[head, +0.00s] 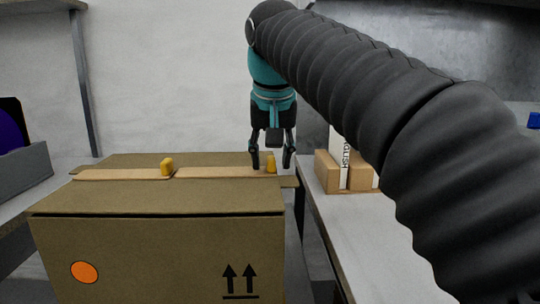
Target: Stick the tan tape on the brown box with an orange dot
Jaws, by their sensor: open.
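The brown box (150,250) stands in front of me, with an orange dot (85,272) on its front face at the lower left. Two flat tan tape strips lie end to end across its top: a left strip (120,175) and a right strip (220,173). The right strip's end reaches the box's right edge. My gripper (271,158) points down, open, with its fingers on either side of the right yellow knob. I cannot tell whether they touch it.
A light table (370,245) stands right of the box across a narrow gap, holding a wooden holder (328,172) with upright white items. A grey bin (25,170) is at the left. Black up-arrows mark the box front. My arm hides much of the right side.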

